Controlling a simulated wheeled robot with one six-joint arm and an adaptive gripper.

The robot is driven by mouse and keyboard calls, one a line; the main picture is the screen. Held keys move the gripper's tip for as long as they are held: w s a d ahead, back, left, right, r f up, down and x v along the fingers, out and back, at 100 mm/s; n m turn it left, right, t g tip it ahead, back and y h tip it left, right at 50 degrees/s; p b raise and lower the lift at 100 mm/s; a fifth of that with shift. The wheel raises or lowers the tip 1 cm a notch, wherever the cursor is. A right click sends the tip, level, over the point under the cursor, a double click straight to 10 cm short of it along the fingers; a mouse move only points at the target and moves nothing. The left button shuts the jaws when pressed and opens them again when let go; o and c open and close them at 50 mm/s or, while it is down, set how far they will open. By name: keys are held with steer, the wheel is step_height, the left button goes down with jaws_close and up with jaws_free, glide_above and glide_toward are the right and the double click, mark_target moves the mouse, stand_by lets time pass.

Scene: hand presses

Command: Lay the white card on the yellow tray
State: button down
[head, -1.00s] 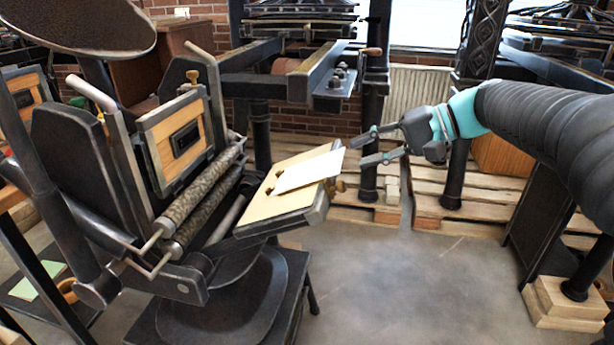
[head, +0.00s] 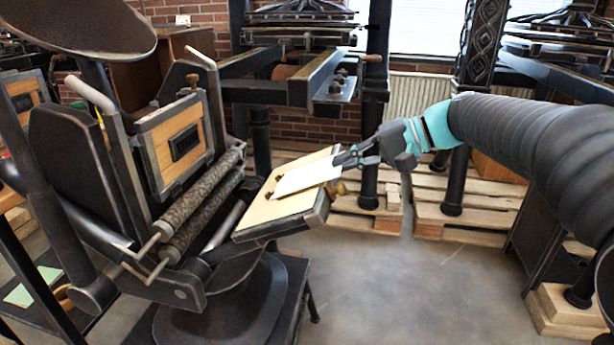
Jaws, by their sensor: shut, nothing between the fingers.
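The white card (head: 302,179) lies slightly askew over the tan sheet on the tilted bed (head: 270,208) of the press, its right end toward my arm. My gripper (head: 345,161) is at the card's right end, coming in from the right. Its fingers are close together and overlap the card's edge in the head view. They are shut with nothing held. Whether they touch the card I cannot tell. I cannot make out a yellow tray for certain in the view.
The press has ridged rollers (head: 205,198) and a wood-framed plate (head: 180,142) just left of the bed. A brass-coloured knob (head: 337,188) sticks out at the bed's right. A pale green sheet (head: 32,287) lies on a low shelf at left. The floor in front is clear.

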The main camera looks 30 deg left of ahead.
steer(key=shift+d, duration=0.15)
steer(key=shift+p+v, duration=0.55)
steer(key=shift+v, duration=0.9)
steer(key=shift+r, duration=0.15)
steer(key=r, duration=0.1)
steer(key=d+r+p, duration=0.1)
steer(key=d+r, duration=0.1)
steer(key=r, duration=0.1)
steer(key=shift+w+d+p, duration=0.2)
steer(key=shift+w+p, duration=0.1)
steer(key=shift+d, duration=0.1)
stand_by(0.5)
